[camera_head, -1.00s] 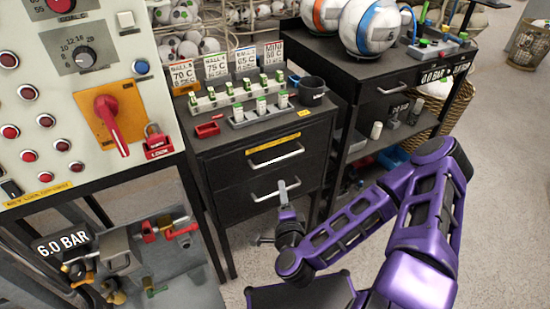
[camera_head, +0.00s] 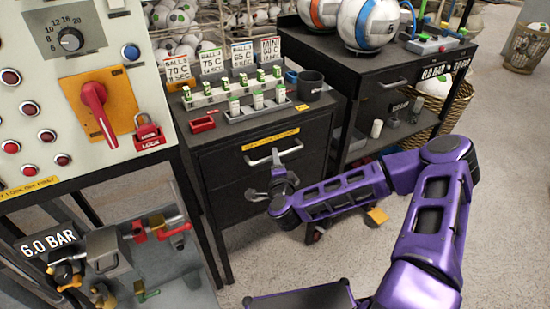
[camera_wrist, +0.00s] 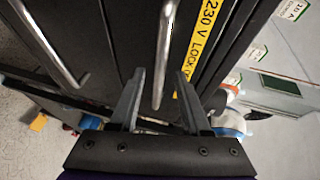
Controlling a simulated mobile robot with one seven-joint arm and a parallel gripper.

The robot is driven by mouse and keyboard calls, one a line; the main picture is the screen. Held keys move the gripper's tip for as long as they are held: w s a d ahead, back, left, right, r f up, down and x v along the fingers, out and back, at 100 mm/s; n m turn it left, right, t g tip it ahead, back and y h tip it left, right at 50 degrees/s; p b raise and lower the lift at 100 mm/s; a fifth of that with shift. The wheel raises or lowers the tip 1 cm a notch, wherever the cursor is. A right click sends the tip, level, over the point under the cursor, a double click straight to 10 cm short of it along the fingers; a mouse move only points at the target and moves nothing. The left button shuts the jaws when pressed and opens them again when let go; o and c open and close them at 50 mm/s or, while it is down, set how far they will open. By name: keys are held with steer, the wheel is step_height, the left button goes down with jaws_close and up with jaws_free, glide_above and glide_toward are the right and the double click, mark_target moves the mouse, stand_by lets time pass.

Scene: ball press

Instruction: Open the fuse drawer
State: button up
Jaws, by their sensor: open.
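The black cabinet (camera_head: 225,165) has two drawers, both closed. The upper drawer has a yellow label (camera_head: 270,139) and a silver bar handle (camera_head: 262,161); in the wrist view the label (camera_wrist: 203,35) includes "230 V LOCK". My gripper (camera_head: 281,167) is at the upper handle. In the wrist view my gripper (camera_wrist: 160,76) has its fingers apart, with the upper handle (camera_wrist: 163,50) showing between them; contact cannot be told. The lower drawer's handle (camera_wrist: 55,45) lies left of the fingers and is partly hidden behind my arm in the head view.
Fuse racks (camera_head: 258,108), a red tray (camera_head: 201,125) and a dark cup (camera_head: 310,86) stand on the cabinet top. A control panel (camera_head: 60,120) with a red switch is at left. A shelved cart (camera_head: 385,100) stands at right.

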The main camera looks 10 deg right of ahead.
steer(key=shift+x, duration=1.45)
steer(key=shift+c, duration=0.3)
jaws_close()
